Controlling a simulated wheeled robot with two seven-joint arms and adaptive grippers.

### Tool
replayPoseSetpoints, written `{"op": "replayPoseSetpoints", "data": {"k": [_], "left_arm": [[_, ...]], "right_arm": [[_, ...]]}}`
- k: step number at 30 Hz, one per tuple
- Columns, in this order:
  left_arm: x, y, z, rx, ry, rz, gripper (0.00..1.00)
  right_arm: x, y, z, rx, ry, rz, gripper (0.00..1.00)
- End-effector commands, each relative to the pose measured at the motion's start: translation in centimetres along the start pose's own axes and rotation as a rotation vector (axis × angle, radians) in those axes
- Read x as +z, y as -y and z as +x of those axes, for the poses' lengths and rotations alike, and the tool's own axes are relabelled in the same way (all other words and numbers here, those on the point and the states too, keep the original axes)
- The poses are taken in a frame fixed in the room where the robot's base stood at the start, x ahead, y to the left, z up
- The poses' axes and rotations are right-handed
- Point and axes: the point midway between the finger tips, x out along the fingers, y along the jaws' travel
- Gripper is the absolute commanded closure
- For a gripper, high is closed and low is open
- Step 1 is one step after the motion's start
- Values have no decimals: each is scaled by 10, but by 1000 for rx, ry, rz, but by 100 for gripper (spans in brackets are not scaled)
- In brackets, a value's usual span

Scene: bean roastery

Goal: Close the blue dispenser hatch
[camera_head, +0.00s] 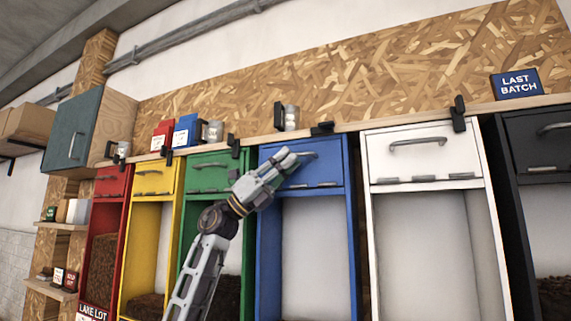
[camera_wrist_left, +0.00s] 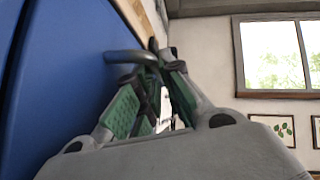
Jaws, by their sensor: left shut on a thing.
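The blue dispenser hatch (camera_head: 330,172) is the upper panel of the blue dispenser (camera_head: 268,250), in the middle of the head view. It stands upright and looks about flush with the dispenser's front; a small gap would be hard to see. My left gripper (camera_head: 292,158) is at the hatch's bar handle (camera_head: 312,155), shut on it and covering its left part. In the left wrist view the handle (camera_wrist_left: 125,57) reaches from the blue panel (camera_wrist_left: 65,75) to the tips of my green-padded fingers (camera_wrist_left: 155,75). My right gripper is not in view.
Green (camera_head: 205,172), yellow (camera_head: 155,178) and red (camera_head: 112,182) hatches are on the left, white (camera_head: 425,160) and black (camera_head: 535,140) on the right. A shelf above holds glass jars and a "LAST BATCH" sign (camera_head: 516,85). A teal cabinet door (camera_head: 75,130) stands at far left.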

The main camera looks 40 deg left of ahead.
Motion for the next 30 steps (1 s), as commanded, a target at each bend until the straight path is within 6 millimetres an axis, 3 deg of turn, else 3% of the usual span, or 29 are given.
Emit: {"op": "replayPoseSetpoints", "data": {"k": [1, 3, 4, 6, 30], "left_arm": [[11, 10, 0, -12, 23, 9, 100], [12, 10, 0, -11, 23, 9, 100], [12, 10, 0, -11, 23, 9, 90], [11, 9, 0, -11, 22, 8, 81], [7, 5, -5, -5, 16, 6, 81]], "right_arm": [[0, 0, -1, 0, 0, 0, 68], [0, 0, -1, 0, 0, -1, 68], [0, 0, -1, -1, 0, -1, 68], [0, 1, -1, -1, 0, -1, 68], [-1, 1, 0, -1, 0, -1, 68]]}}
